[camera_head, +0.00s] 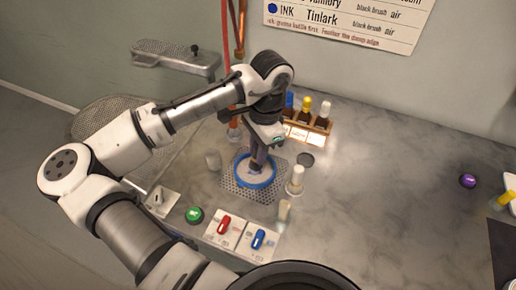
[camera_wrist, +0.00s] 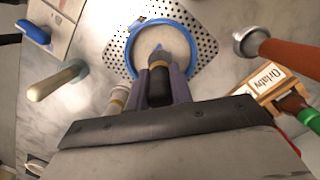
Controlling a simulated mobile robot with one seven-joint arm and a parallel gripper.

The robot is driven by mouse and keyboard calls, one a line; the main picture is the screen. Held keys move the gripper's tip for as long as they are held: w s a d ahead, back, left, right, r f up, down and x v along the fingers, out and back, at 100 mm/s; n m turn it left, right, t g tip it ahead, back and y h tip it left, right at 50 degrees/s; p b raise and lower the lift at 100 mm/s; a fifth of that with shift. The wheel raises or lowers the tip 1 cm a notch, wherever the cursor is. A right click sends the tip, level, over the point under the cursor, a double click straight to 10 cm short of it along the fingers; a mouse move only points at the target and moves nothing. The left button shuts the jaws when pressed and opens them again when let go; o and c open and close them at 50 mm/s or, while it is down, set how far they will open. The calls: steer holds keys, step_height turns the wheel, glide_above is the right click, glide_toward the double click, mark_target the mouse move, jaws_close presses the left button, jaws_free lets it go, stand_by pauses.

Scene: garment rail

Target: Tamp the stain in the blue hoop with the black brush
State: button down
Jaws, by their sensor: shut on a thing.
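The blue hoop (camera_head: 268,183) holds pale cloth and lies on a perforated metal plate. It also shows in the wrist view (camera_wrist: 133,66). My gripper (camera_head: 258,163) points down over the hoop. In the wrist view my gripper (camera_wrist: 160,88) is shut on the black brush (camera_wrist: 158,82), whose far end is over the cloth. A small bluish patch shows at that end; I cannot tell whether it is the stain or part of the brush. Contact between brush and cloth cannot be made out. The rest of the stain, if any, is hidden by gripper and brush.
A wooden rack (camera_head: 318,124) of capped bottles stands behind the hoop. A pale-topped bottle (camera_head: 296,182) and a small pale cylinder (camera_head: 284,209) stand right of it. Red and blue switches (camera_head: 240,236) and a green button (camera_head: 194,215) are in front. The counter's right is mostly clear.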

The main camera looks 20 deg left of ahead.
steer(key=shift+r, duration=0.1)
stand_by(0.3)
step_height(320, 180, up, 6)
steer(key=p, duration=0.5)
steer(key=shift+p, duration=0.4)
